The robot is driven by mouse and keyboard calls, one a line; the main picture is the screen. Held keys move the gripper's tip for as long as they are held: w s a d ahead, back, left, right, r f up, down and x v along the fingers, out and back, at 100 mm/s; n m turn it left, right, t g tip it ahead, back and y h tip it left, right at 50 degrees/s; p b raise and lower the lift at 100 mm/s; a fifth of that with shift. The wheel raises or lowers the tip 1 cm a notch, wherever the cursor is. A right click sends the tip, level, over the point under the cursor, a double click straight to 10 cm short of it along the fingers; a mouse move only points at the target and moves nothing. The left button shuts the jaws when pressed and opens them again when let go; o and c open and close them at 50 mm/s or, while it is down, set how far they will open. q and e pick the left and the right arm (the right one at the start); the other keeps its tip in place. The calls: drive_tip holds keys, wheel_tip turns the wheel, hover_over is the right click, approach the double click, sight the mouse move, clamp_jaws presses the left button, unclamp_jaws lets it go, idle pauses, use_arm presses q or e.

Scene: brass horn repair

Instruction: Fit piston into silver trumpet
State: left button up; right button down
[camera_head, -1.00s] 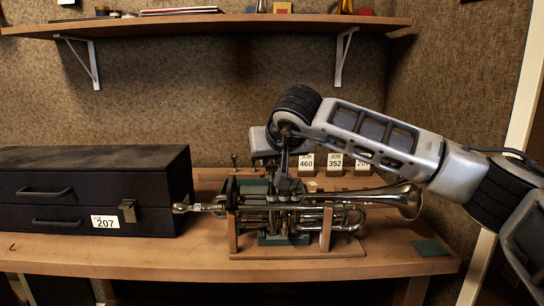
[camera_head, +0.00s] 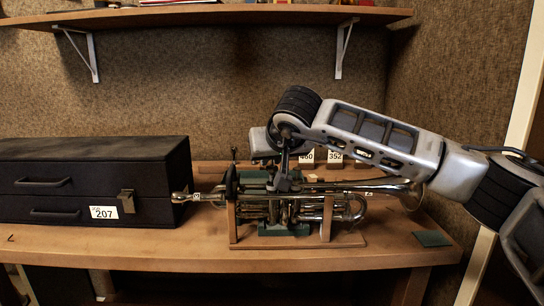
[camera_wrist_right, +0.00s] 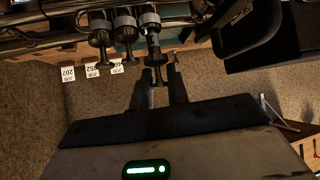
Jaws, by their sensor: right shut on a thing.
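The silver trumpet (camera_head: 345,206) lies on its side-to-side axis in a wooden stand (camera_head: 327,225) on the bench, bell to the right. My right gripper (camera_head: 284,184) is right above its valve section, pointing down. In the right wrist view the right gripper (camera_wrist_right: 161,84) is shut on the piston (camera_wrist_right: 155,60) by its stem end. The piston is in line with a valve casing, beside two other valve tops (camera_wrist_right: 112,55). How deep it sits in the casing I cannot tell. My left gripper is not in view.
A black case (camera_head: 90,180) labelled 207 stands on the left of the bench. Numbered cards (camera_head: 335,156) stand behind the trumpet. A green pad (camera_head: 432,238) lies at the right front. A shelf (camera_head: 200,17) hangs above.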

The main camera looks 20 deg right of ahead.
use_arm(q)
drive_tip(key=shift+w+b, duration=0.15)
drive_tip(key=shift+b, duration=0.25)
use_arm(e)
drive_tip(key=shift+f, duration=0.6)
use_arm(q)
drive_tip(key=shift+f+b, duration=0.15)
drive_tip(key=shift+b, duration=0.15)
use_arm(e)
drive_tip(key=shift+f, duration=0.45)
drive_tip(key=c, duration=1.3)
unclamp_jaws()
drive_tip(key=shift+d+f, duration=0.1)
drive_tip(key=shift+d, duration=0.05)
use_arm(q)
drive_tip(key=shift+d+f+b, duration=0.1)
drive_tip(key=shift+b, duration=0.4)
use_arm(e)
drive_tip(key=v, duration=1.6)
drive_tip(key=shift+a+r, duration=0.3)
drive_tip(key=shift+r, duration=0.05)
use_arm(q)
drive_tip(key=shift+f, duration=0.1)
